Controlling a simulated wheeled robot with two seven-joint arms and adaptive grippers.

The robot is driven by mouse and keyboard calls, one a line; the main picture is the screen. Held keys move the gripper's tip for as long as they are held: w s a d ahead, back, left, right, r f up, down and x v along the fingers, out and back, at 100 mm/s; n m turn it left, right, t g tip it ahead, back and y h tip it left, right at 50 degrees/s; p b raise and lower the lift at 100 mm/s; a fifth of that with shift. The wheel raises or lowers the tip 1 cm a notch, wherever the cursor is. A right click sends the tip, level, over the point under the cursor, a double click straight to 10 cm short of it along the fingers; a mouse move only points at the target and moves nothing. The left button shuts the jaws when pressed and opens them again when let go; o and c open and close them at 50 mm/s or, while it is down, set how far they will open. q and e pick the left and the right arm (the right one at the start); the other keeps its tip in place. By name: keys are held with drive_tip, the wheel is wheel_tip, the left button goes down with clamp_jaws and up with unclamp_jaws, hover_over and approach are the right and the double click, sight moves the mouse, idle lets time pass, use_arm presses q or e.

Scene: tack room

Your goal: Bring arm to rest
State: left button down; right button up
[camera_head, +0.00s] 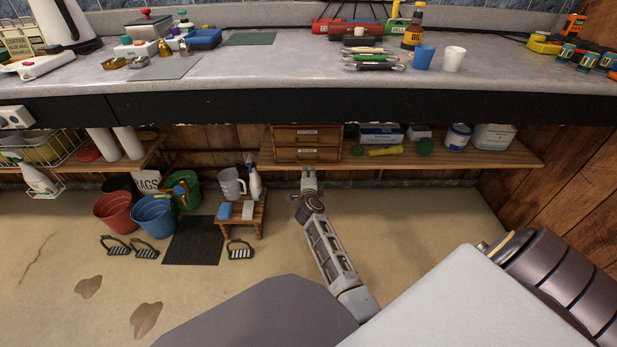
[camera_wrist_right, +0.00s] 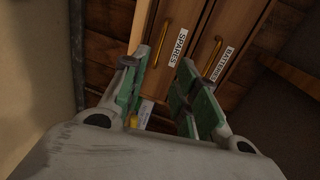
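My right arm reaches forward, low under the counter. My right gripper (camera_head: 308,176) is in front of the small wooden drawer unit (camera_head: 306,136) on the low shelf. In the right wrist view, the two green-padded fingers of my right gripper (camera_wrist_right: 160,66) stand apart with no object held between them. Beyond the fingertips are drawer fronts labelled SPARES (camera_wrist_right: 181,40) and BATTERIES (camera_wrist_right: 222,64), each with a brass handle. Both drawers look shut. I cannot tell if the fingertips touch the unit. My left gripper is not in view.
The grey counter (camera_head: 290,68) overhangs the low shelf (camera_head: 440,157). A small wooden stool (camera_head: 258,214) with a spray bottle stands left of my right arm. Red (camera_head: 115,211), blue (camera_head: 152,214) and green buckets stand farther left. The floor right of the arm is clear.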

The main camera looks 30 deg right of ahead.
drive_tip(key=shift+s+a, duration=0.1)
idle(0.7)
